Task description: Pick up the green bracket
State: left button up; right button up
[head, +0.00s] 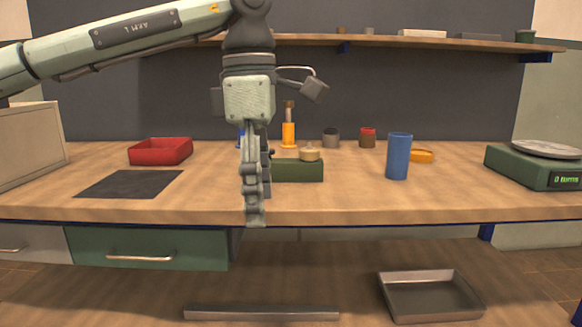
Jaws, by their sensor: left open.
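A dark green block-like thing (300,172) sits on the workbench (350,206) near the middle, with a small tan round piece (309,154) on top. It is the only thing here that could be the green bracket, but I cannot tell its full shape, as its left end is hidden behind my gripper. My left gripper (255,218) points down, seen edge-on, in front of that left end. It is open, and nothing shows between its fingers. My right gripper is not in view.
A red tray (160,151) and a dark mat (130,184) lie at the left. A blue cup (398,157) stands right of the green thing, and a green scale (535,167) is at the far right. An orange bottle (289,134) and small containers stand behind. The bench front right is clear.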

aim_at(282, 170)
jog(key=i, duration=1.3)
